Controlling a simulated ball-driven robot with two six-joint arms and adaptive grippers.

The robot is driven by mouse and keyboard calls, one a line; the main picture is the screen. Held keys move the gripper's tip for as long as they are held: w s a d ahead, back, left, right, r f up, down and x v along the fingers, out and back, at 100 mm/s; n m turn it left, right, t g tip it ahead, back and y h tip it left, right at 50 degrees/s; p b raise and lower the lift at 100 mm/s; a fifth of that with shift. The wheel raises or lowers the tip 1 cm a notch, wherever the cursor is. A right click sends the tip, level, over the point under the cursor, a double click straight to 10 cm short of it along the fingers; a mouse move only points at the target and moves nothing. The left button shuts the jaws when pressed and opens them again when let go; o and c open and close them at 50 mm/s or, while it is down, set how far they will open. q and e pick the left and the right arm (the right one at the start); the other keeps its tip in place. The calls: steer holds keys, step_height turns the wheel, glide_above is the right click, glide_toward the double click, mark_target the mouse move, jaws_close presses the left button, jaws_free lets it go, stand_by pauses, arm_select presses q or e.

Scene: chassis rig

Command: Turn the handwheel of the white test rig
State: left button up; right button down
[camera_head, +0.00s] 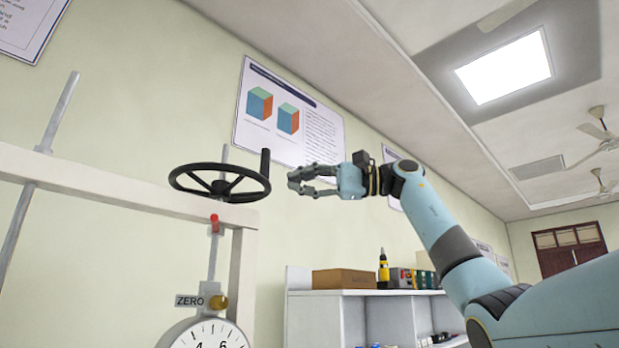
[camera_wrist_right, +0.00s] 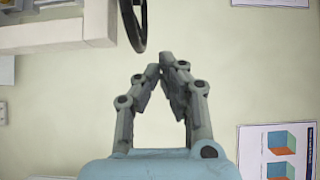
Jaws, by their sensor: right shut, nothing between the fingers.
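The black handwheel (camera_head: 219,183) lies flat on top of the white test rig (camera_head: 120,190), with an upright handle at its right rim. Part of the wheel also shows at the top of the right wrist view (camera_wrist_right: 138,20). My right gripper (camera_head: 291,180) is just right of the wheel in the head view, apart from it, pointing left. Its fingers are shut and empty; in the right wrist view the fingertips (camera_wrist_right: 166,62) come together below the wheel's edge. My left gripper is not in view.
A dial gauge (camera_head: 212,334) and a ZERO label (camera_head: 190,300) are on the rig below the wheel. A white shelf (camera_head: 370,305) stands behind with a brown box (camera_head: 344,279) and a yellow-black bottle-like item (camera_head: 383,268). Posters (camera_head: 290,115) hang on the wall.

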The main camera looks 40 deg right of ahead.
steer(key=a+p, duration=0.1)
steer(key=a, duration=0.5)
steer(key=shift+p, duration=0.35)
steer(key=shift+s, duration=0.15)
